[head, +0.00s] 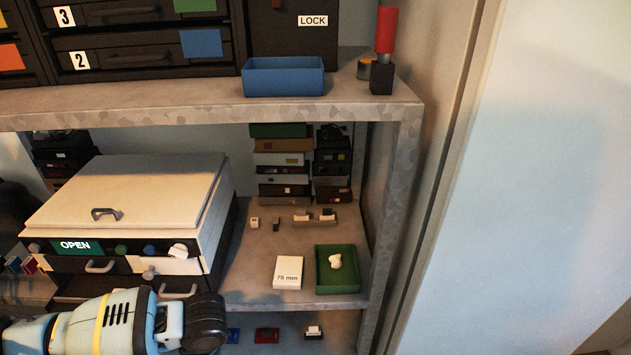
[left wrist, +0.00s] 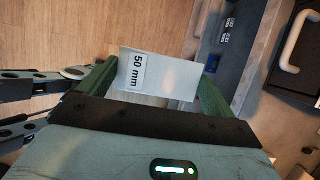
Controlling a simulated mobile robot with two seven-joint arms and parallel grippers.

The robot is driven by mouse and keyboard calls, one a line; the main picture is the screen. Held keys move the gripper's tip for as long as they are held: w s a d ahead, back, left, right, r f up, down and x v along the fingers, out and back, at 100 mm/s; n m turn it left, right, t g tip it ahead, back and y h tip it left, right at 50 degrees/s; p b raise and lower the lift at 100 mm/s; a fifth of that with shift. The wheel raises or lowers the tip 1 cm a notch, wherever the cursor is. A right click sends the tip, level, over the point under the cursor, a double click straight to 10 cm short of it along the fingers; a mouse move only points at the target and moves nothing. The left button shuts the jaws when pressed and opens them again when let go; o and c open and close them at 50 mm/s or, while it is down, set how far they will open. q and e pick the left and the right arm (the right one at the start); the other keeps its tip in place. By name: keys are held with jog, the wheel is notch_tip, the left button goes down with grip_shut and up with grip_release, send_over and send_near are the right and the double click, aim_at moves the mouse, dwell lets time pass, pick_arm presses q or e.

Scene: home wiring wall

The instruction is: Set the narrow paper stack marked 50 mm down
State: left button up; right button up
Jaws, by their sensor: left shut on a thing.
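The narrow white paper stack (left wrist: 172,80) shows in the left wrist view, with "50 mm" on its label. My left gripper (left wrist: 158,72) is shut on it, with a green finger at each side. The stack is held above a wooden floor, beside a grey shelf edge. In the head view only part of my left arm shows at the lower left; the gripper and the stack are out of sight there. A white stack marked "75 mm" (head: 289,271) lies on the middle shelf. My right gripper is in neither view.
A green tray (head: 322,285) with a small white piece in it sits right of the 75 mm stack. A white-lidded case marked OPEN (head: 130,195) fills the shelf's left. Small parts and piled boxes (head: 282,172) stand behind. Some bare shelf (head: 250,285) shows left of the 75 mm stack.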

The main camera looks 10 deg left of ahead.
pick_arm(q)
jog(key=shift+s+d+r, duration=0.1)
jog(key=shift+s+r, duration=0.1)
jog(key=w+d+r+n+g+h+p, duration=0.1)
jog(key=w+d+r+n+g+h, duration=0.1)
jog(key=d+r+n, duration=0.5)
jog(key=w+d+r+n+g+h+p, duration=0.1)
jog(key=w+d+r+n+h, duration=0.15)
jog(key=r+n, duration=0.7)
jog(key=s+f+m, duration=0.1)
jog(key=s+f, duration=0.2)
jog(key=f, duration=0.9)
jog(key=shift+s, duration=0.3)
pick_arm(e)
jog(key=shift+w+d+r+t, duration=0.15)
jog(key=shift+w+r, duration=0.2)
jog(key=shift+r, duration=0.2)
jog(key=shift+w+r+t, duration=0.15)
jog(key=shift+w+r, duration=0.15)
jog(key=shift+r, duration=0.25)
pick_arm(q)
jog(key=shift+a+f, duration=0.1)
jog(key=shift+a, duration=0.05)
